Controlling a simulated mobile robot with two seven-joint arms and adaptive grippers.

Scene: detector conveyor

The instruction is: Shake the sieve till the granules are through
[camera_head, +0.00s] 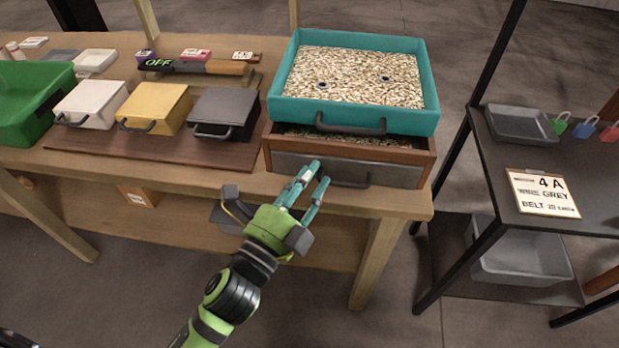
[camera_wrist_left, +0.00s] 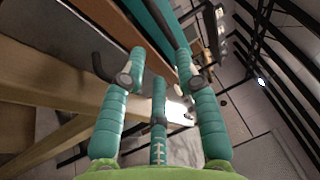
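The sieve (camera_head: 433,105) is a teal rectangular tray with a dark front handle (camera_head: 350,125). It holds a layer of pale granules (camera_head: 350,75) with two small dark round things among them. It sits on a brown wooden box (camera_head: 420,152) with a grey front and its own handle; some granules show in the gap below the sieve. My left gripper (camera_head: 311,180) is in front of the box, below and left of the sieve handle. Its teal fingers are spread and empty, also in the left wrist view (camera_wrist_left: 162,75). My right gripper is out of view.
Left of the sieve, white (camera_head: 92,104), yellow (camera_head: 155,108) and grey (camera_head: 223,113) lidded boxes stand on a brown board. A green bin (camera_head: 30,100) is at far left.

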